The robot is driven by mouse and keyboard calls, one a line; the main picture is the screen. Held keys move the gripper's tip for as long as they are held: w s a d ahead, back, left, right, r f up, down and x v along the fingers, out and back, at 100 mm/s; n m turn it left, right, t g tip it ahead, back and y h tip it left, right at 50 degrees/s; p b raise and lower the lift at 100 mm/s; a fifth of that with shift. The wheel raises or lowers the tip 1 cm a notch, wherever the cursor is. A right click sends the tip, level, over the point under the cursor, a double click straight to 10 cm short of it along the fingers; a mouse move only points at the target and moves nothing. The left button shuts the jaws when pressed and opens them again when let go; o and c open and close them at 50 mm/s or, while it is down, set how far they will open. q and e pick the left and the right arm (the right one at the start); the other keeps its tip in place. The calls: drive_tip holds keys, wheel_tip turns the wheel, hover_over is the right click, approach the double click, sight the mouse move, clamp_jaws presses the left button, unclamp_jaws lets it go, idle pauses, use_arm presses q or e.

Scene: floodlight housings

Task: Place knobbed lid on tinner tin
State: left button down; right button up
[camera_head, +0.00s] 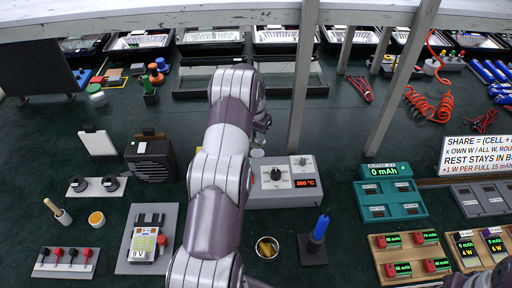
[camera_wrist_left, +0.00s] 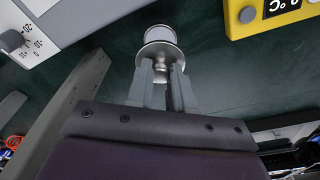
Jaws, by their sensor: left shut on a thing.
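My left gripper (camera_wrist_left: 161,78) is shut on the metal knob (camera_wrist_left: 161,69) of a round silver lid (camera_wrist_left: 160,50) in the left wrist view. Just beyond the lid is a pale, round, metal-rimmed thing (camera_wrist_left: 160,33), likely the tinner tin. The lid overlaps it in this view, and I cannot tell whether the two touch. In the head view my left gripper (camera_head: 260,128) is mostly hidden by its own arm. A small pale round thing (camera_head: 257,153) shows just below it, behind the grey soldering station (camera_head: 282,184).
A yellow-edged display unit (camera_wrist_left: 265,18) is near the gripper in the left wrist view. Grey posts (camera_head: 305,75) rise just right of the arm in the head view. Small cups (camera_head: 267,247) and a blue-handled tool (camera_head: 319,228) stand in front. Green bench shows between items.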

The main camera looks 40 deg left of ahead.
use_arm(q)
wheel_tip(320, 180, down, 5)
drive_tip(key=shift+f+p, duration=0.15)
drive_tip(key=shift+p, duration=0.2)
drive_tip(key=shift+f, duration=0.1)
drive_tip(key=shift+d, duration=0.1)
